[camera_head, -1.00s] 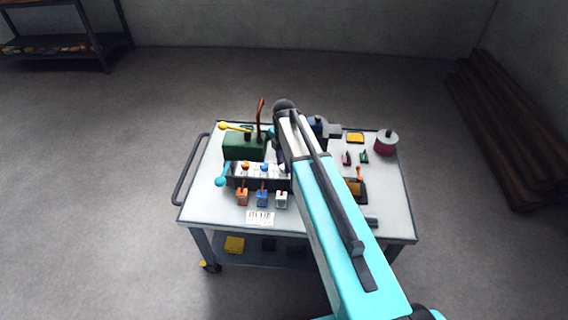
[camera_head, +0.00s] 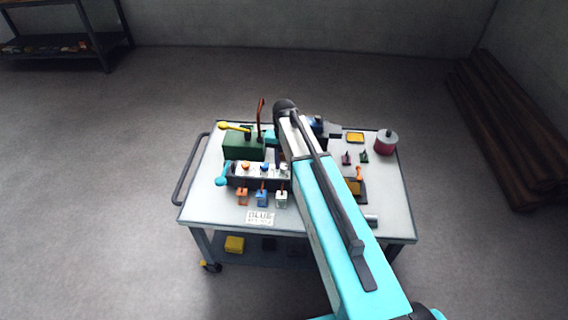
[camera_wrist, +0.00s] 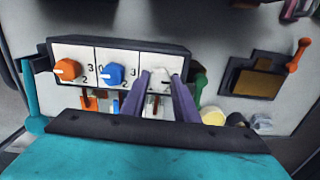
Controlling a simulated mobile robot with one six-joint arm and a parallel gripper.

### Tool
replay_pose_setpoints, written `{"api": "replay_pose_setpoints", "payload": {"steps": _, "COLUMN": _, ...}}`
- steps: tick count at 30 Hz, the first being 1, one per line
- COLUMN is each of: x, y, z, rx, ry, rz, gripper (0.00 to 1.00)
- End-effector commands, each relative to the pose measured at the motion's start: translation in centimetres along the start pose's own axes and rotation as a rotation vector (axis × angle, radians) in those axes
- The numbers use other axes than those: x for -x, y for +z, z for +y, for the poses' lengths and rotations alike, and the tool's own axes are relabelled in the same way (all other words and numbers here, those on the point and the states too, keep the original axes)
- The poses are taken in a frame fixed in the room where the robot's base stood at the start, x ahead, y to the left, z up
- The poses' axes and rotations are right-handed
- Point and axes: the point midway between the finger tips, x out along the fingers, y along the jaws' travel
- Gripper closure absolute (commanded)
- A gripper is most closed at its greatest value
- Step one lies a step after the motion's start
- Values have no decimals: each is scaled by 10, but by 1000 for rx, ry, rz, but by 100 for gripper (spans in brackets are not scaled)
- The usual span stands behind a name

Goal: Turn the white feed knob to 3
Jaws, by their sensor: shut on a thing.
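The white feed knob (camera_wrist: 161,76) is the rightmost of three on the panel (camera_wrist: 122,52) in the wrist view, right of the orange knob (camera_wrist: 67,69) and the blue knob (camera_wrist: 111,73). My gripper (camera_wrist: 163,80) is shut on the white knob, its two purple fingers either side of it. The fingers hide much of the knob and its scale, so I cannot tell which number it points to. In the head view, the orange knob (camera_head: 245,166) and blue knob (camera_head: 265,167) show, and my arm covers the area right of them.
Below the panel stand small orange (camera_head: 242,197), blue (camera_head: 261,199) and white (camera_head: 281,200) blocks with levers. A teal-ended lever (camera_head: 222,181) is at the panel's left. A green box (camera_head: 243,147) stands behind. A lettered card (camera_head: 260,218) lies at the trolley's front.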

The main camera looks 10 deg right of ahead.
Motion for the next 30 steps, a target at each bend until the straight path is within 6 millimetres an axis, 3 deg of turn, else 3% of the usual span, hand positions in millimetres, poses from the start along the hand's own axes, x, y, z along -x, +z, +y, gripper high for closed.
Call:
{"api": "replay_pose_setpoints", "payload": {"steps": 17, "x": 1, "y": 1, "z": -1, "rx": 45, "ry": -2, "rz": -3, "gripper": 95}}
{"api": "replay_pose_setpoints", "payload": {"steps": 18, "x": 1, "y": 1, "z": -1, "rx": 45, "ry": -2, "rz": -3, "gripper": 68}}
{"api": "replay_pose_setpoints", "payload": {"steps": 21, "x": 0, "y": 1, "z": -1, "rx": 45, "ry": -1, "rz": -2, "gripper": 54}}
{"api": "replay_pose_setpoints", "payload": {"steps": 30, "x": 0, "y": 0, "z": 0, "rx": 44, "ry": -1, "rz": -1, "gripper": 54}}
